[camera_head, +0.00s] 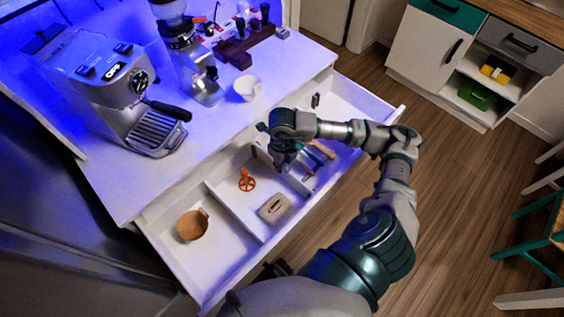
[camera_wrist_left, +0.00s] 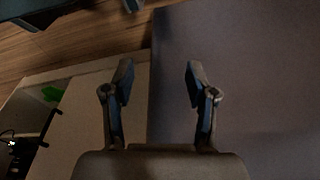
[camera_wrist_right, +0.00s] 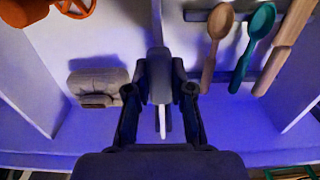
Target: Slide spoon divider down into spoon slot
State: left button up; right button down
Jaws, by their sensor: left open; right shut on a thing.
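My right gripper (camera_head: 283,163) is over the open drawer (camera_head: 168,250), shut on a thin white panel, the spoon divider (camera_wrist_right: 162,122). The right wrist view shows the divider nearly edge-on between the fingers (camera_wrist_right: 159,72); its lower edge is hidden, so I cannot tell whether it is seated. To its right lie a wooden spoon (camera_wrist_right: 219,22), a teal spoon (camera_wrist_right: 261,22) and another wooden utensil (camera_wrist_right: 291,30). The slot itself is not clearly visible. My left gripper (camera_wrist_left: 159,82) is open and empty, away from the drawer contents.
Left of the divider lie a beige block-like item (camera_wrist_right: 98,82) and an orange tool (camera_head: 246,180). A round wooden piece (camera_head: 192,225) sits in the leftmost compartment. The espresso machine (camera_head: 115,85), grinder (camera_head: 190,60) and white cup (camera_head: 247,88) stand on the counter above.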

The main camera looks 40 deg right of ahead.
pick_arm(q)
jog(key=shift+w+r, duration=0.15)
jog(key=shift+r, duration=0.15)
pick_arm(e)
jog(key=shift+f, duration=0.15)
jog(key=c, duration=0.9)
grip_release()
jog(key=shift+c, duration=0.2)
notch_tip(320, 180, up, 12)
